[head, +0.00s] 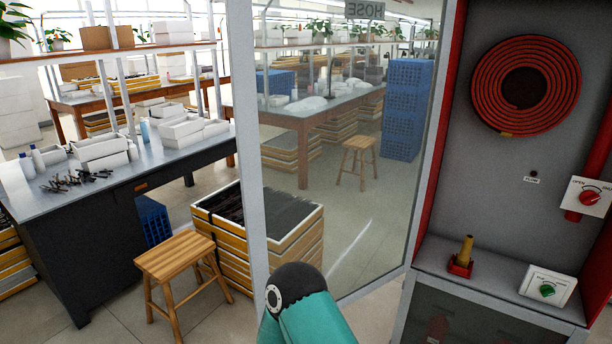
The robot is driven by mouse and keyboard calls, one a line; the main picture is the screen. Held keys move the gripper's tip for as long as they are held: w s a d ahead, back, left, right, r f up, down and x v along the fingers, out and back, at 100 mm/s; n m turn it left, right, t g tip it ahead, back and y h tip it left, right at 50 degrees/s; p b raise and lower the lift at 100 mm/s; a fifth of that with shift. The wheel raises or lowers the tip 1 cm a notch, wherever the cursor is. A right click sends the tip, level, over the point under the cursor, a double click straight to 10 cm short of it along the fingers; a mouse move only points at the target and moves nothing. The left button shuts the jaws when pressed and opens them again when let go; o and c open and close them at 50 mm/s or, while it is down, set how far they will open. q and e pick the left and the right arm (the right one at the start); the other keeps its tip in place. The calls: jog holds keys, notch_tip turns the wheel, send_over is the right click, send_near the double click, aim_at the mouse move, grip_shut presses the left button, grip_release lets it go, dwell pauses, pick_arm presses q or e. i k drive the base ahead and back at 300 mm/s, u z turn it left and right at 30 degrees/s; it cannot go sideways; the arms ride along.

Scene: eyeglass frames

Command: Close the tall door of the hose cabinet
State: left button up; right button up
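The hose cabinet (455,262) stands at the right with its inside exposed. Its tall door (248,150) has a pale frame around a large glass pane and stands open, swung out to the left of the cabinet. A HOSE label (365,9) shows at the top of the pane. Inside the cabinet hangs a coiled red hose (526,86). A teal and black link of my arm rises at the bottom, in front of the door's lower part; I cannot tell whether it touches the door. Neither gripper shows in view.
A brass nozzle (463,255) and a green-knob box (547,286) sit on the cabinet ledge. A red-knob box (587,197) is at the right. A wooden stool (178,262), stacked trays (212,229) and a workbench (68,195) stand left of the door.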

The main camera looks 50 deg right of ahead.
aim_at(238, 13)
jog(key=u, duration=0.15)
jog(key=i, duration=3.7)
jog(key=z, duration=2.25)
jog(key=i, duration=0.25)
jog(key=z, duration=2.15)
